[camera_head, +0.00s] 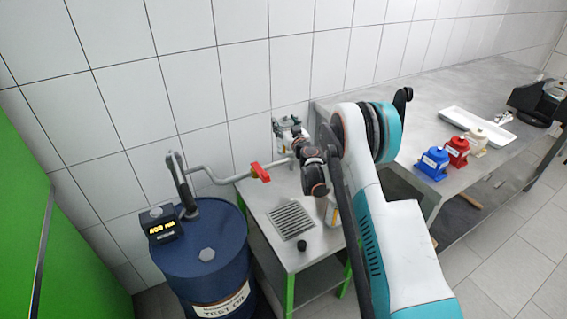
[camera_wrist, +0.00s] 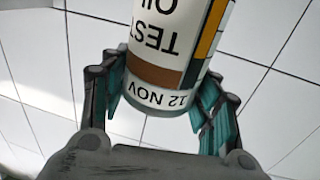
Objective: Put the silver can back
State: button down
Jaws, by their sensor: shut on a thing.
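In the wrist view, my gripper (camera_wrist: 162,88) is shut on a silver-white can (camera_wrist: 150,62), one finger on each side. Its printed label reads TEST OIL and 12 NOV, upside down in this view, with brown, yellow and dark blocks. The top of the can runs out of the picture. In the head view, a small white and yellow piece (camera_head: 333,213) shows beside my arm over the small metal table (camera_head: 262,203). I cannot tell whether it is the held can. My arm hides much of that area.
A blue drum (camera_head: 205,255) with a display (camera_head: 160,228) stands left of the table.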

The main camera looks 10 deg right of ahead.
notch_tip(320, 180, down, 16)
jog(key=b, duration=0.5)
jog(key=shift+r, duration=0.15)
jog(key=c, duration=0.6)
grip_release()
